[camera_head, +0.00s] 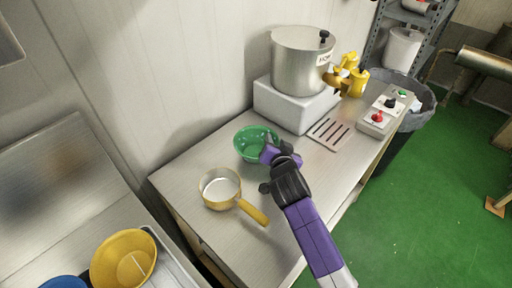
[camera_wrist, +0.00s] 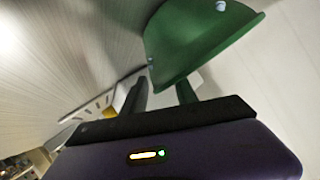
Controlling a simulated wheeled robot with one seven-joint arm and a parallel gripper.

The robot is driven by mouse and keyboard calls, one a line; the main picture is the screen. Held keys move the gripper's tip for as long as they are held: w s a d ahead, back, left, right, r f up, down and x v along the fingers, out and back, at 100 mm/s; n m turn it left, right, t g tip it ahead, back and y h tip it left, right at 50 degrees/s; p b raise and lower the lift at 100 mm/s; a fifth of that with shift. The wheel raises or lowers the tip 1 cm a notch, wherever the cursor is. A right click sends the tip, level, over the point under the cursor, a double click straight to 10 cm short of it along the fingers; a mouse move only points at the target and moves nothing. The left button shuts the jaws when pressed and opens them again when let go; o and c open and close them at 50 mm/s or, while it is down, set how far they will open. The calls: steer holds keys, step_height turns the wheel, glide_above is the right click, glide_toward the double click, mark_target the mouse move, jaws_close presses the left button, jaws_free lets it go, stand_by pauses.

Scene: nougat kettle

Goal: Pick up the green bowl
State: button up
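The green bowl (camera_head: 246,151) stands on the metal table, against the wall side. My gripper (camera_head: 268,149) is at the bowl's right side in the head view, and its purple and dark parts cover that part of the rim. In the wrist view the green bowl (camera_wrist: 195,40) fills the top, with its near edge by the fingers of my gripper (camera_wrist: 163,82). The two fingers stand apart, one beside the bowl's edge and the other partly hidden behind it. Contact between the fingers and the bowl cannot be made out.
A yellow-handled saucepan (camera_head: 220,188) stands left of my gripper. A large steel pot (camera_head: 300,62) sits on a white block (camera_head: 285,105) behind the bowl. A slotted drain (camera_head: 328,132) and a control box (camera_head: 384,116) lie to the right. A yellow bowl (camera_head: 123,258) is at lower left.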

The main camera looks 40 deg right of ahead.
jaws_close()
steer(key=shift+r, duration=0.1)
stand_by(0.3)
